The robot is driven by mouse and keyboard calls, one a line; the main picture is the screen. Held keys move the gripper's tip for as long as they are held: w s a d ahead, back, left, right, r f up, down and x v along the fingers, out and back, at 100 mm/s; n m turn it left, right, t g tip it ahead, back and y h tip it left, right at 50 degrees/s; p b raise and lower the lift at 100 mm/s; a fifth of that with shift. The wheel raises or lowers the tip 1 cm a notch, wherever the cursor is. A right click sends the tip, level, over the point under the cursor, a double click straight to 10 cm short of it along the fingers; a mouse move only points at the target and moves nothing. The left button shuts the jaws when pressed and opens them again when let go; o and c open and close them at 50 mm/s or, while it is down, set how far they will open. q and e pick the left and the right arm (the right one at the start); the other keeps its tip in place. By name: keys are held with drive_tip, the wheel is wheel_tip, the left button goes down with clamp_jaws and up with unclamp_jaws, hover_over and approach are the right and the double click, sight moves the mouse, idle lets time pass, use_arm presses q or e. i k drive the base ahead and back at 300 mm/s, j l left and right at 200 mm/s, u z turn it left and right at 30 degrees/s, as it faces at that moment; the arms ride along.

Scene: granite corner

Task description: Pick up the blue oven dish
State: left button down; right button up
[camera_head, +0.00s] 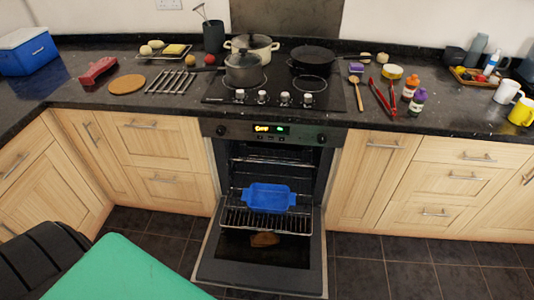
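The blue oven dish (269,198) sits on a wire rack (266,221) that extends out of the open oven, above the lowered oven door (225,262). The dish looks level and empty, with a handle at each side. Neither my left gripper nor my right gripper is in view, and nothing is touching the dish.
The oven (274,165) stands open below the hob (275,88), which holds pots and a pan. A brown item (264,239) lies on the lowered door. A green surface (125,270) fills the lower left. Dark floor is clear at right.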

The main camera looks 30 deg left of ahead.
sight(259, 198)
drive_tip(key=u, duration=0.95)
